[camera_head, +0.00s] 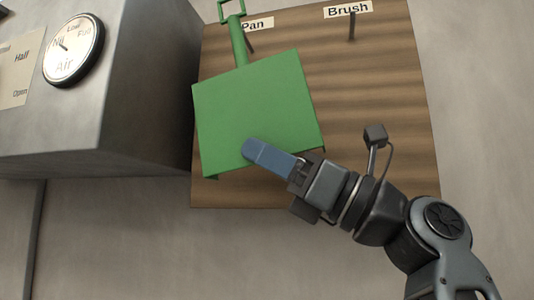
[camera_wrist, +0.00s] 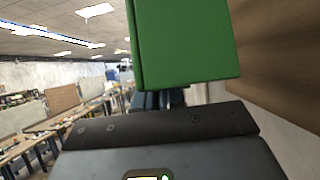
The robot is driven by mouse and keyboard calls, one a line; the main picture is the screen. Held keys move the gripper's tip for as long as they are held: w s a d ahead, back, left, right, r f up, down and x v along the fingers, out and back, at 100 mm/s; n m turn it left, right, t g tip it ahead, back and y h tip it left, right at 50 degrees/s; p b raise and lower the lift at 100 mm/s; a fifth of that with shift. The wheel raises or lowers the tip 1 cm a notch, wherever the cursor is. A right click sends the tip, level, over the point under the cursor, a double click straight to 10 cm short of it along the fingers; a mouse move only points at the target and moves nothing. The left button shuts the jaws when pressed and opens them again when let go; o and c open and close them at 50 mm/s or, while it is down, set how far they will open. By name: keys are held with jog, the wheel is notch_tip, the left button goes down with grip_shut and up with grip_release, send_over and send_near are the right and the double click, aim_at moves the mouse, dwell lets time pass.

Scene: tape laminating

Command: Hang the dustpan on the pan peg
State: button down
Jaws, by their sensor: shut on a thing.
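The green dustpan (camera_head: 258,105) is in front of a wooden board, its handle upward and slightly tilted left, with a square loop at the top. The pan peg (camera_head: 251,43) sticks out of the board just right of the handle, by the "Pan" label (camera_head: 257,25). The loop is above and left of the peg; whether they touch, I cannot tell. My gripper (camera_head: 262,152) is shut on the lower edge of the dustpan, one blue finger showing in front. In the wrist view the dustpan (camera_wrist: 187,42) rises above my gripper (camera_wrist: 160,100), whose fingertips are mostly hidden.
The wooden board (camera_head: 375,110) also carries an empty brush peg (camera_head: 351,27) under the "Brush" label (camera_head: 348,9). A grey box (camera_head: 130,100) with a round gauge (camera_head: 73,50) stands close on the left. Bare wall lies below the board.

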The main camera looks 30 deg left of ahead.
jog(key=shift+s+a+r, duration=0.1)
jog(key=shift+r, duration=0.1)
jog(key=w+a+f+b, duration=0.1)
jog(key=w+a+b, duration=0.1)
jog(key=w, duration=0.7)
jog(key=shift+w, duration=0.35)
dwell(0.7)
